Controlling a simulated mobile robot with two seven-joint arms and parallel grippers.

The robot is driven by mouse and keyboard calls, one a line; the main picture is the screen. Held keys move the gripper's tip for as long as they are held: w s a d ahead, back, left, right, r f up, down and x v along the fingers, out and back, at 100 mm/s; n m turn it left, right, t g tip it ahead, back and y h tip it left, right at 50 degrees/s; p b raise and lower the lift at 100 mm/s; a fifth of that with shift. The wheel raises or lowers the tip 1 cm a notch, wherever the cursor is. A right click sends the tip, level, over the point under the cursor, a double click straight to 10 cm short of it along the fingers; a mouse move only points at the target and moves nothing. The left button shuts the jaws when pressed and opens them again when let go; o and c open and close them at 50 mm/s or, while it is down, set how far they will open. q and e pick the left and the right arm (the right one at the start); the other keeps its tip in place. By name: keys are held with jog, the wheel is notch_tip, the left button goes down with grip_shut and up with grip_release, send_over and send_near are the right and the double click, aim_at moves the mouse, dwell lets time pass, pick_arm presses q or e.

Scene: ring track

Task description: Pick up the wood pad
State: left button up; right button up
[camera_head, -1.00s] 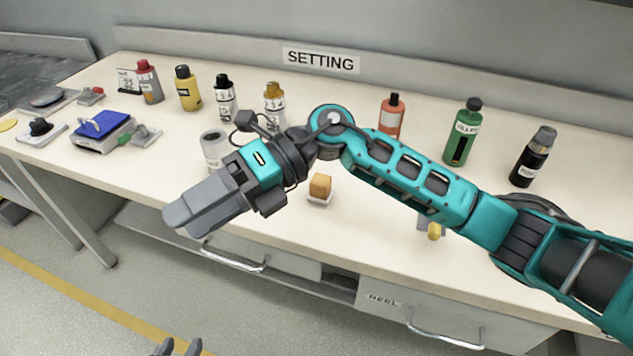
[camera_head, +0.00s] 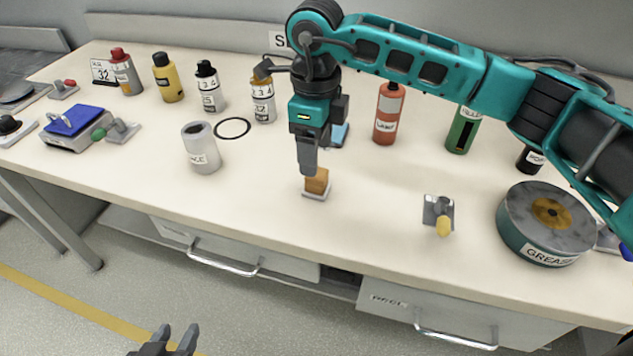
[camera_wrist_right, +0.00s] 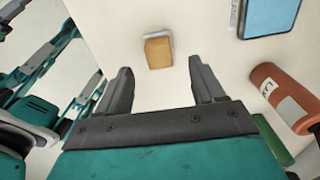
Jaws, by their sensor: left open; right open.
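The wood pad (camera_head: 317,182) is a small tan block on a thin pale base, lying on the workbench near its front. It also shows in the right wrist view (camera_wrist_right: 158,52), beyond the fingertips and roughly between them. My right gripper (camera_head: 307,168) points down just above the pad, its fingers overlapping the pad's upper left in the head view. In the right wrist view the right gripper (camera_wrist_right: 162,85) has its fingers spread with nothing between them. My left gripper (camera_head: 176,340) is open and empty at the bottom edge, over the floor in front of the bench.
The bench (camera_head: 260,190) is clear around the pad. A white cup (camera_head: 202,150) and a black ring (camera_head: 233,128) are to its left. A metal piece with a yellow knob (camera_head: 440,215) and a grease tin (camera_head: 545,225) are to its right. Several bottles stand behind.

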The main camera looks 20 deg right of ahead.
aim_at(319, 173)
jog(key=shift+f, duration=0.6)
jog(key=f, duration=0.4)
jog(key=shift+s+d+f, duration=0.1)
jog(key=shift+s+d, duration=0.1)
jog(key=shift+s, duration=0.05)
jog(key=shift+f, duration=0.5)
pick_arm(q)
jog(key=shift+w, duration=0.15)
pick_arm(e)
jog(key=shift+c, duration=0.2)
jog(key=shift+r, duration=0.1)
jog(key=c, duration=1)
pick_arm(q)
jog(key=shift+s+a+r+p, duration=0.25)
jog(key=shift+a+p, duration=0.15)
jog(key=shift+p, duration=0.3)
pick_arm(e)
notch_tip(319, 173, up, 20)
